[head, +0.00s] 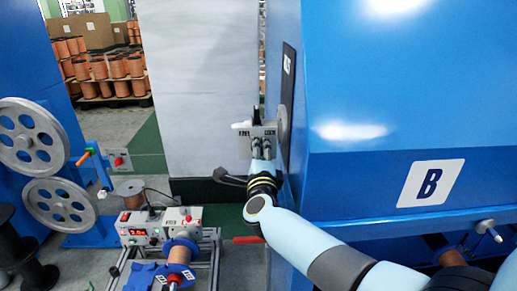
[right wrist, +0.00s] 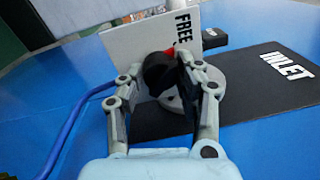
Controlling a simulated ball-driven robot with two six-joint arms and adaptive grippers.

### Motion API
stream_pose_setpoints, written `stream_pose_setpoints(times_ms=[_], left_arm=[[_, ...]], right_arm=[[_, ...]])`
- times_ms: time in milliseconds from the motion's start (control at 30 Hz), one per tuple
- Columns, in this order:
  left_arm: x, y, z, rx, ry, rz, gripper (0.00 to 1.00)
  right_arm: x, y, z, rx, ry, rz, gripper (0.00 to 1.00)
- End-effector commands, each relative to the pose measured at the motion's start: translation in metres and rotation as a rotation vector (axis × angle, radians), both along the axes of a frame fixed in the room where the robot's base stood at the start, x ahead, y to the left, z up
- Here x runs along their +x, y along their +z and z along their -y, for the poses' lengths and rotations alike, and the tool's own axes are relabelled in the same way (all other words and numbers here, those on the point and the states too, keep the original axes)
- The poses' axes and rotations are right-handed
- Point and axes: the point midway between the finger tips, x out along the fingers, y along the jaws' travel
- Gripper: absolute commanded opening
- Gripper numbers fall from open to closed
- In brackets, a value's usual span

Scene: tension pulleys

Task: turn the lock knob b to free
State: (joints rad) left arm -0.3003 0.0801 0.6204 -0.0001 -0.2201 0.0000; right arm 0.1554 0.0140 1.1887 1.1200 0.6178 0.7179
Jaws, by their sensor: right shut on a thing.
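The lock knob b (right wrist: 158,76) is black with a red mark near its top right, in the middle of the right wrist view. It sits in front of a round grey base (right wrist: 206,100). My right gripper (right wrist: 160,82) has a finger on either side of the knob and is shut on it. A pale label plate (right wrist: 135,48) reading FREE stands behind the knob. In the head view my right gripper (head: 262,142) is at the left side of the blue machine, hiding most of the knob. My left gripper is not in view.
A black plate marked INLET (right wrist: 270,85) lies beside the knob. The blue machine marked B (head: 390,110) fills the right of the head view. A control box (head: 158,226), a copper spool (head: 179,253) and two grey pulleys (head: 30,137) are at left.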

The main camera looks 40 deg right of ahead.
Motion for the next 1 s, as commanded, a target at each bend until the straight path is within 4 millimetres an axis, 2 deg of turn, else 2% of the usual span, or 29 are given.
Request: stream_pose_setpoints(times_ms=[533, 567, 700, 733, 1000], left_arm=[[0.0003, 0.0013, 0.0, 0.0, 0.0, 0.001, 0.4], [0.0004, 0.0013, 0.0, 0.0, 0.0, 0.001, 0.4], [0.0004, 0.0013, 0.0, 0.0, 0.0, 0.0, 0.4], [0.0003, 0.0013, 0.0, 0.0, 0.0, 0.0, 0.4], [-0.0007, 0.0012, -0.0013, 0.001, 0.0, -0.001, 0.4]], right_arm=[[-0.0002, -0.0015, -0.0011, -0.02, 0.002, -0.016, 0.03], [-0.0003, -0.0015, -0.0011, -0.02, 0.002, -0.016, 0.37], [-0.0002, -0.0013, -0.0008, -0.019, 0.001, -0.015, 0.56], [-0.0002, -0.0011, -0.0007, -0.019, 0.001, -0.015, 0.58], [-0.0012, -0.0009, -0.0009, -0.019, 0.001, -0.013, 0.58]])
